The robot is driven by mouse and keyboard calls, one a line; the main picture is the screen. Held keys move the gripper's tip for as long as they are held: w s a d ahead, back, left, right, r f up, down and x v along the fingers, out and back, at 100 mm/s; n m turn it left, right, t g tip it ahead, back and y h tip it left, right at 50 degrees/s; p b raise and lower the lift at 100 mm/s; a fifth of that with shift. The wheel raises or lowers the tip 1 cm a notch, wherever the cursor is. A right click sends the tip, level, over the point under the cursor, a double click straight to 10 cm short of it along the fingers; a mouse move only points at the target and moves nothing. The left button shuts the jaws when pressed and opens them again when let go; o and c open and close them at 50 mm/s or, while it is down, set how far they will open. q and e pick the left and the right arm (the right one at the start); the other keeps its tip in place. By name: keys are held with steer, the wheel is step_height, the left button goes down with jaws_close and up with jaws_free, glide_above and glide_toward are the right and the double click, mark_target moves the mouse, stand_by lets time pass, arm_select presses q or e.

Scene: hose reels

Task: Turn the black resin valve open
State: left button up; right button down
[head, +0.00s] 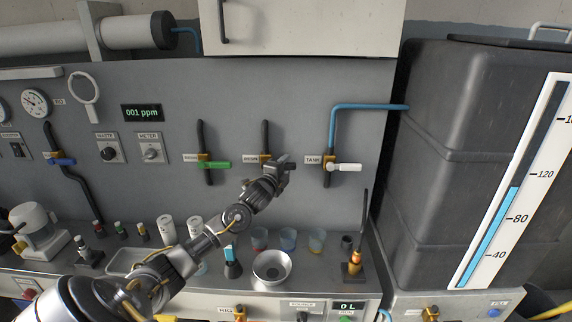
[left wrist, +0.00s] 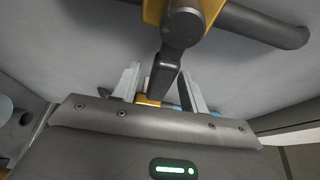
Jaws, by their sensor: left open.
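The resin valve has a brass body (head: 265,157) on a dark vertical pipe on the grey wall panel, beside a RESIN label. In the head view its black handle is largely hidden by or blends with my left gripper (head: 284,168), which is right at the valve. In the left wrist view the black handle (left wrist: 167,65) points from the brass body (left wrist: 153,10) down between the two fingers of my open left gripper (left wrist: 160,80). I cannot tell whether either finger touches it. My right gripper is not in view.
A green-handled valve (head: 217,164) is to the left and a white-handled TANK valve (head: 345,167) close to the right. Below, the bench holds a metal bowl (head: 272,268), cups (head: 288,238) and bottles. A big dark tank (head: 460,150) stands at right.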

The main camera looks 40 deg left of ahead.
arm_select(q)
steer(key=shift+w+a, duration=0.1)
steer(key=shift+w, duration=0.3)
steer(key=shift+c, duration=0.3)
